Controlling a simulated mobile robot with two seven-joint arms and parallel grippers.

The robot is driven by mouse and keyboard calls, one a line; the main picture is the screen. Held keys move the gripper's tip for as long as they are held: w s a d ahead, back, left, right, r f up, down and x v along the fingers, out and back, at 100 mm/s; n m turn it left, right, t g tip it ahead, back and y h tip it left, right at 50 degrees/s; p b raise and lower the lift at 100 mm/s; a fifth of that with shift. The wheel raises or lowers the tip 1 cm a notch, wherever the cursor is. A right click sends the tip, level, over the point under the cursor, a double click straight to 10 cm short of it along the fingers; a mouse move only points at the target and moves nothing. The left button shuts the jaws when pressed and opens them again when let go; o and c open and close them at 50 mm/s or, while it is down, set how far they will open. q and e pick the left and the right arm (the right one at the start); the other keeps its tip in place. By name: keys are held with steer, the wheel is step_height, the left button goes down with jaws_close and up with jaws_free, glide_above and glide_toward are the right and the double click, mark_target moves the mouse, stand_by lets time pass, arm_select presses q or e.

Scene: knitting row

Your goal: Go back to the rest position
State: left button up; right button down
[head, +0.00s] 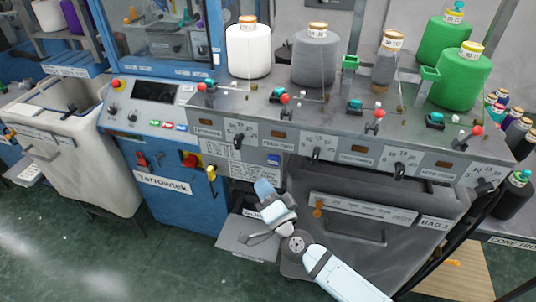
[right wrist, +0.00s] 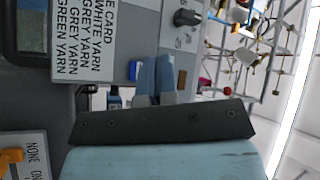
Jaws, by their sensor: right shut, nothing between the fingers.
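My right arm comes in from the bottom right of the head view. My right gripper (head: 264,187) is in front of the knitting machine's lower panel, just below the card and the small blue label. In the right wrist view its two blue-grey fingers (right wrist: 155,78) are close together, with nothing seen between them. The lettered card (right wrist: 85,38) lies to the left of the fingers and a dark knob (right wrist: 187,17) lies above them. My left gripper is not in view.
A sloped grey panel (head: 335,115) with levers and knobs runs behind my gripper. White (head: 248,52), grey (head: 314,58) and green (head: 460,82) yarn cones stand above it. A grey bin (head: 365,225) is right of the gripper. Open green floor (head: 120,260) lies at the lower left.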

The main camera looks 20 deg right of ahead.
steer(key=s+d+f+n+g+p, duration=0.1)
steer(key=s+f+n+g, duration=0.3)
steer(key=s, duration=0.7)
steer(key=s+d+f+n+g+p, duration=0.2)
steer(key=s+f+n+g, duration=0.3)
steer(key=s+f+n, duration=0.3)
steer(key=s+d+f, duration=0.1)
steer(key=s+f, duration=0.2)
steer(key=f, duration=0.1)
steer(key=shift+s+d+n, duration=0.15)
steer(key=shift+d+n, duration=0.15)
steer(key=shift+d, duration=0.05)
